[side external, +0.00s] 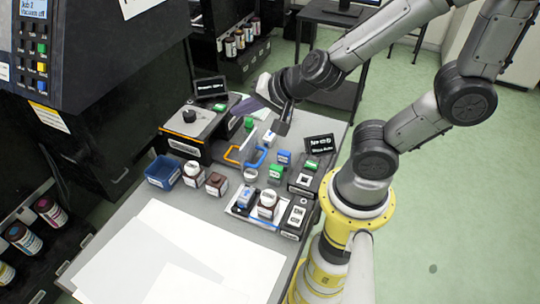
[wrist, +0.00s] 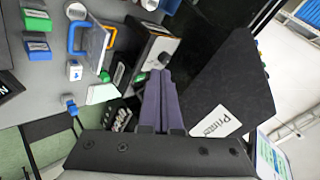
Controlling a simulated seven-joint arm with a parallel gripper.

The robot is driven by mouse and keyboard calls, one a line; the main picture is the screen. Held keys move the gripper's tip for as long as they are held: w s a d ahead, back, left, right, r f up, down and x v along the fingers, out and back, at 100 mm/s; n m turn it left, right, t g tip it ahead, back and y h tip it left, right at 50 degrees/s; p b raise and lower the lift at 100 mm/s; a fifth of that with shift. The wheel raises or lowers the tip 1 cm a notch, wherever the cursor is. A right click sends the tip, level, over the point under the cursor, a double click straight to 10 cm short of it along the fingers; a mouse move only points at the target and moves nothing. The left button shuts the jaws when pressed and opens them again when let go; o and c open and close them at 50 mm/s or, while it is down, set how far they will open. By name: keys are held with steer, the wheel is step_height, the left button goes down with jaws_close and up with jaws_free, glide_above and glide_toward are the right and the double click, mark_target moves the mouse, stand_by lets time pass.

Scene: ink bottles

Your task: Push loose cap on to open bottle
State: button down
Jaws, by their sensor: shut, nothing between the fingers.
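Several ink bottles stand on the grey table in the side view. A brown bottle with a white top (side external: 193,172) and a brown bottle with a dark top (side external: 216,183) stand beside the blue bin. Another brown bottle with a white top (side external: 267,202) stands on a small white tray (side external: 235,209). A small white round piece (side external: 251,175) lies behind that tray; I cannot tell if it is the loose cap. My gripper (side external: 240,108) is shut and empty, above the far part of the table, away from these bottles. Its purple fingers show together in the wrist view (wrist: 160,78).
A blue bin (side external: 163,173), a box with a black knob (side external: 190,122), blue and orange handles (side external: 247,155), green and blue blocks (side external: 284,157) and a black sign (side external: 319,144) crowd the table. White sheets (side external: 160,250) cover the near part. The printer (wrist: 225,90) is close to my fingers.

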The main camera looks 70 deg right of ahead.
steer(key=s+d+f+m+g+h, duration=0.1)
steer(key=s+f, duration=0.1)
steer(key=f, duration=0.2)
steer(key=s+d+f+m+g+h, duration=0.1)
steer(key=s+f+g, duration=0.1)
steer(key=s+f, duration=0.1)
steer(key=s+d+f+m+g+h, duration=0.1)
steer(key=s+d+f, duration=0.1)
steer(key=f, duration=0.3)
steer(key=shift+s+d+g, duration=0.1)
steer(key=shift+s+g, duration=0.3)
steer(key=shift+s, duration=0.1)
steer(key=shift+w+d+f, duration=0.15)
steer(key=shift+w+f, duration=0.2)
steer(key=shift+f, duration=0.15)
steer(key=shift+x, duration=4.35)
steer(key=shift+w, duration=0.15)
glide_above(237, 157)
steer(key=shift+r, duration=0.1)
